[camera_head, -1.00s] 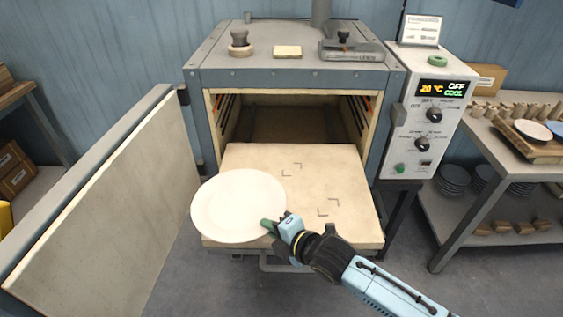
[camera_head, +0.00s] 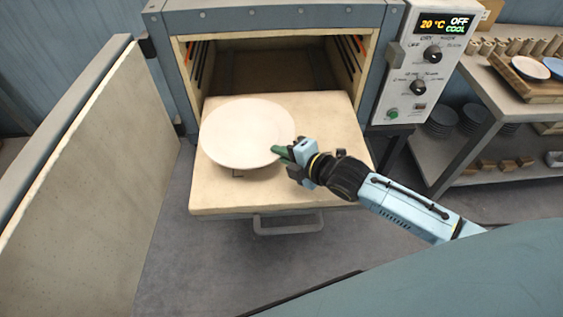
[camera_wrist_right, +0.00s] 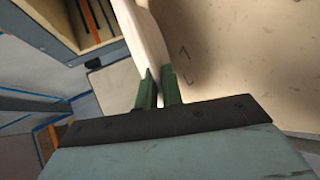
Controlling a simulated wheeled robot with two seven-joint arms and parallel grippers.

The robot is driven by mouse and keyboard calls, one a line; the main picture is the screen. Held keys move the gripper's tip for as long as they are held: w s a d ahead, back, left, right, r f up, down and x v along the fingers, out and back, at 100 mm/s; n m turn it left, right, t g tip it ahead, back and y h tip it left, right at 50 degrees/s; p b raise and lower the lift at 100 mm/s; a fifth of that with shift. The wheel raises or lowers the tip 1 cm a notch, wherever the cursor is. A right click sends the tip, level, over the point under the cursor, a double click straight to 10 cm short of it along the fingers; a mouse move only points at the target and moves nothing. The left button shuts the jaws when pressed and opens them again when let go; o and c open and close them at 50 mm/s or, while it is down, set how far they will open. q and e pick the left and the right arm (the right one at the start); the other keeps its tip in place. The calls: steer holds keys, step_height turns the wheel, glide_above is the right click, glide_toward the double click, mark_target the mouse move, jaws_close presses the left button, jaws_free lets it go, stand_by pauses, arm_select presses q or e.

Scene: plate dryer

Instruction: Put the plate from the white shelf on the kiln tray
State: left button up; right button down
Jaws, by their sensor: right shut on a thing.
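A white round plate (camera_head: 247,133) is over the left part of the pulled-out kiln tray (camera_head: 330,180) in the head view. My right gripper (camera_head: 284,153) is shut on the plate's right rim with its green fingertips. The right wrist view shows the plate (camera_wrist_right: 143,38) edge-on between the green fingers (camera_wrist_right: 158,90), with the tray surface (camera_wrist_right: 240,60) beside it. I cannot tell whether the plate touches the tray or hangs just above it. Dark corner marks on the tray are mostly hidden by the plate. My left gripper is not in view.
The kiln door (camera_head: 90,190) stands open at the left. The control panel (camera_head: 422,70) is right of the kiln opening. A tray handle (camera_head: 288,226) sticks out at the front. A shelf table at right holds a wooden rack (camera_head: 530,92) with plates.

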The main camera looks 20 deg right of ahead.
mark_target(283, 174)
steer(key=shift+w+f, duration=0.1)
steer(key=shift+f, duration=0.3)
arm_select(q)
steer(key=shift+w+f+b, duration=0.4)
arm_select(e)
steer(key=shift+f, duration=1.65)
steer(key=c, duration=1.9)
jaws_free()
steer(key=shift+f, duration=0.2)
steer(key=shift+o, duration=0.4)
steer(key=shift+r, duration=0.1)
